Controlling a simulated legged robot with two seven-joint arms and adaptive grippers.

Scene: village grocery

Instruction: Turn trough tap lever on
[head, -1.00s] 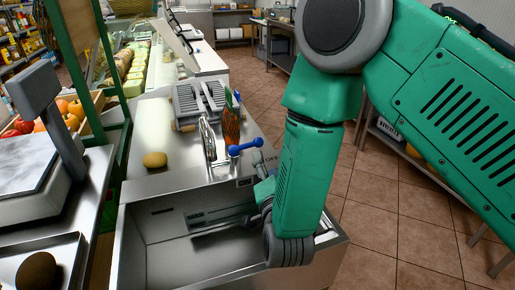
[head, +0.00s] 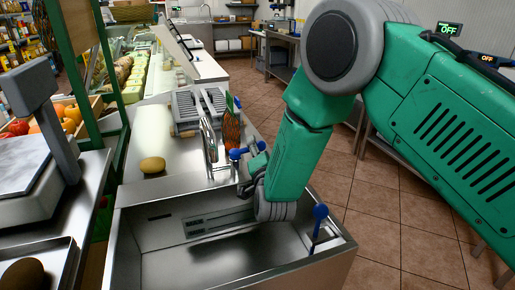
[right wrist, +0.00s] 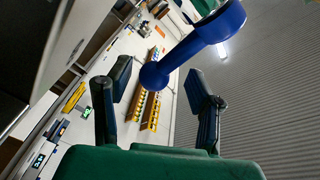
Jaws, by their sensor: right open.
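The tap lever is a blue handle with a round knob (head: 235,154), beside the curved metal tap (head: 210,140) at the trough's back edge. In the right wrist view the blue lever (right wrist: 205,40) is large, and its round end shows between the spread fingers. My right gripper (head: 252,167) is just below and beside the lever, partly hidden by my own wrist; in the wrist view the gripper (right wrist: 159,86) is open and empty. I cannot tell whether a finger touches the lever. The metal trough (head: 135,245) is below. My left gripper is not in view.
A second blue-knobbed lever (head: 320,213) stands at the trough's right side. A yellow-brown round item (head: 152,165) lies on the steel counter (head: 180,184). A scale (head: 20,185) stands at left. Tiled floor (head: 410,230) is open at right.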

